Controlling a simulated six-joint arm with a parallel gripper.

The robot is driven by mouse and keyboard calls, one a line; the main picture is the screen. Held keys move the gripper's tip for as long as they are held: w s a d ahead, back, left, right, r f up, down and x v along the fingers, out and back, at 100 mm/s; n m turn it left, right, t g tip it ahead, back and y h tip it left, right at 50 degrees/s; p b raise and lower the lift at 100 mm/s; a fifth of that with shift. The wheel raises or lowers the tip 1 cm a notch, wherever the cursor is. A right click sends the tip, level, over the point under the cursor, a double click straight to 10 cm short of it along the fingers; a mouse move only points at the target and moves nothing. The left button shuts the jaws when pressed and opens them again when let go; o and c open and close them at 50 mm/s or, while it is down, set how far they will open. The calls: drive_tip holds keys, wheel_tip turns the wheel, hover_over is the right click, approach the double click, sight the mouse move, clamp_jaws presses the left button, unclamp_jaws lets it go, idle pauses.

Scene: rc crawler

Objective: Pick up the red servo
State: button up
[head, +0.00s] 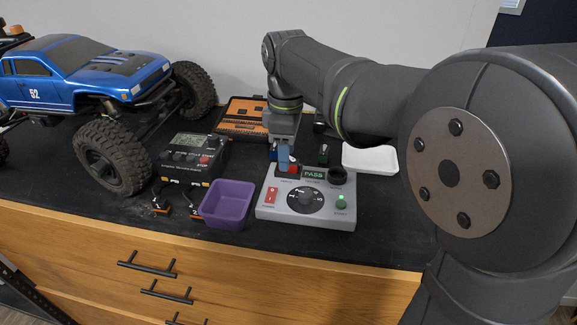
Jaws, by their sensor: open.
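My gripper (283,155) points down just behind the left rear corner of a grey tester box, with its jaws open. A small red part (293,168), which looks like the red servo, shows right by the fingertips at the tester's rear edge. Blue patches show beside the fingers; I cannot tell whether they are another servo or part of the gripper. The gripper hides much of this spot, and I cannot tell whether it touches the red part.
The grey tester (300,221) has a dial and a screen reading PASS. Left of it are a purple bin (227,204) and a black timer-like box (187,158). A blue crawler (90,75) fills the left. An orange-black case (241,117) and a white tray (371,160) stand behind.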

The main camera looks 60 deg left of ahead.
drive_tip(key=shift+f, duration=0.65)
clamp_jaws()
drive_tip(key=shift+r, duration=0.1)
